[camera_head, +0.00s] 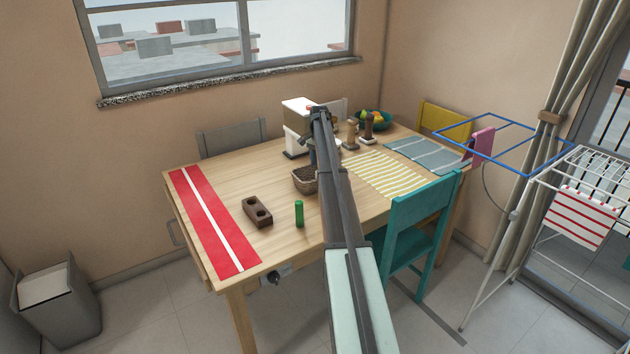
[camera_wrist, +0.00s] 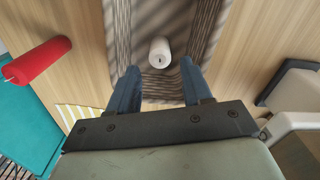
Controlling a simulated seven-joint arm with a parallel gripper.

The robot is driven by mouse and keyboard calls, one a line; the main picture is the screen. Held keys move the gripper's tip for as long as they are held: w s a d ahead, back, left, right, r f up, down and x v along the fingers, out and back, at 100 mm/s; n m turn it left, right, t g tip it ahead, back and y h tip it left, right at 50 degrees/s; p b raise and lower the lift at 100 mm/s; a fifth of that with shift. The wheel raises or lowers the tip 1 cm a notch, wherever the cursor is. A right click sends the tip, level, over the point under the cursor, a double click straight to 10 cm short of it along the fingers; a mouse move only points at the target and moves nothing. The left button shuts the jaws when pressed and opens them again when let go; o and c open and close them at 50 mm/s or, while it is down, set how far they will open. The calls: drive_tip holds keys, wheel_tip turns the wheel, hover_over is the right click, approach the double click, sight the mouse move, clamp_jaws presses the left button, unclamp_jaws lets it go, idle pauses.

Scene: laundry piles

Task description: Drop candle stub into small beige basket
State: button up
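The small beige basket (camera_head: 303,182) stands on the table, partly hidden by my arm. Its woven wall and dark interior also fill the middle of the wrist view (camera_wrist: 122,30). A short white candle stub (camera_wrist: 160,50) with a dark wick shows inside the basket's outline, just past my fingertips. Whether it rests on the bottom I cannot tell. My gripper (camera_wrist: 158,80) is over the basket, its two blue fingers spread apart with nothing visible between them. In the head view my gripper (camera_head: 313,157) is above the basket's far part.
A red candle (camera_wrist: 38,60) is beside the basket in the wrist view. A green candle (camera_head: 299,213) and a brown two-hole holder (camera_head: 257,211) stand nearer. A white machine (camera_head: 298,108) is behind the basket. A teal chair (camera_head: 418,215) is at right. The red runner (camera_head: 212,221) is clear.

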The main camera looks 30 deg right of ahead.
drive_tip(key=shift+o, duration=0.5)
wheel_tip(320, 180, up, 14)
idle(0.4)
drive_tip(key=shift+f, duration=0.1)
idle(0.3)
